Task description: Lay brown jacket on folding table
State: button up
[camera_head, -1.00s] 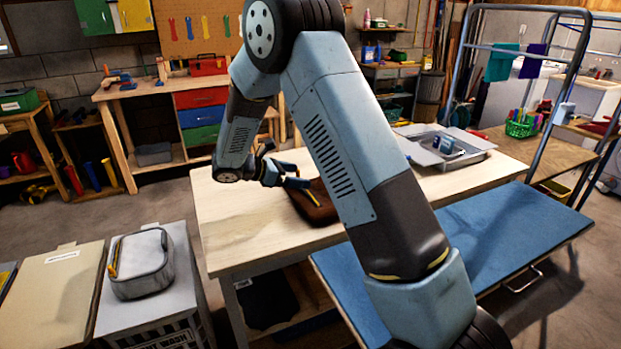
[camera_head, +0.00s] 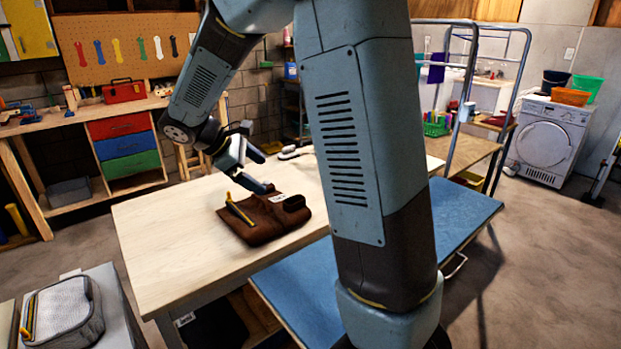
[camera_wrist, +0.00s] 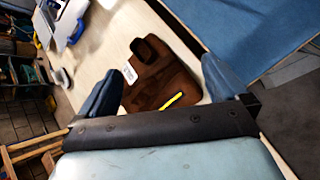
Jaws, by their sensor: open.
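The brown jacket (camera_head: 262,226) lies as a folded bundle on the light wood-topped table (camera_head: 165,232). It bears a white tag, a dark rolled part and a yellow strip. My gripper (camera_head: 262,172) is open and empty just above the jacket's far side. In the wrist view the jacket (camera_wrist: 165,78) shows between the spread fingers of my gripper (camera_wrist: 160,72), with no finger seen closed on it. Whether a fingertip touches the cloth I cannot tell. My arm hides part of the table's right side.
A blue-topped surface (camera_head: 300,285) adjoins the table's near right side. A grey bag (camera_head: 62,310) sits on a bin at the lower left. A workbench (camera_head: 75,120) with coloured drawers stands behind, and a white dryer (camera_head: 550,140) at the right. The table's left part is bare.

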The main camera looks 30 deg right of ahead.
jog(key=s+d+r+m+t+y, duration=0.1)
jog(key=s+r+m+y, duration=0.1)
jog(key=s, duration=0.6)
jog(key=s+d+r+m+t+y, duration=0.1)
jog(key=s+r+m+t+y, duration=0.1)
jog(key=s+m, duration=0.4)
jog(key=s+d+r+m+t+y, duration=0.1)
jog(key=s+r+m+y, duration=0.3)
jog(key=s, duration=0.6)
jog(key=shift+r+m+t, duration=0.3)
jog(key=shift+t, duration=0.4)
jog(key=shift+s, duration=0.15)
jog(key=shift+c, duration=0.2)
